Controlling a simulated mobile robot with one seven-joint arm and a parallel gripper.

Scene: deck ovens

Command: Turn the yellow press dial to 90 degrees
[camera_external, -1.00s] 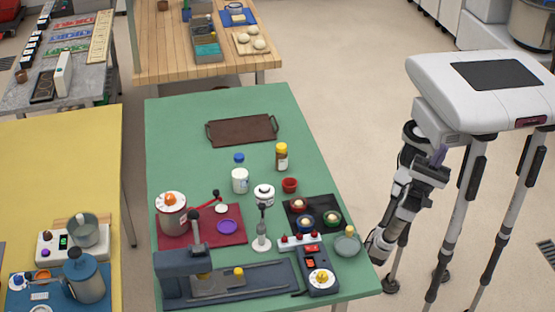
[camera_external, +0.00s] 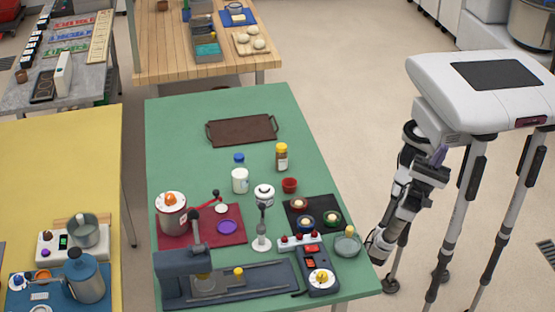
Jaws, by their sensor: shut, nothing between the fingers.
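A dark grey control box (camera_external: 313,262) stands near the front right corner of the green table. The dial's exact angle is too small to read. A dark grey press (camera_external: 183,272) stands to the left of the box, with a small yellow knob (camera_external: 238,271) on its long base. My gripper (camera_external: 375,256) hangs off the table's right edge, to the right of the control box and apart from it. It is shut and empty, pointing downward.
A glass bowl with a yellow knob (camera_external: 347,246) lies between my gripper and the control box. A black panel with coloured knobs (camera_external: 322,205), a white stand (camera_external: 262,243) and a red mat (camera_external: 240,238) are behind. The green table's middle is partly clear.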

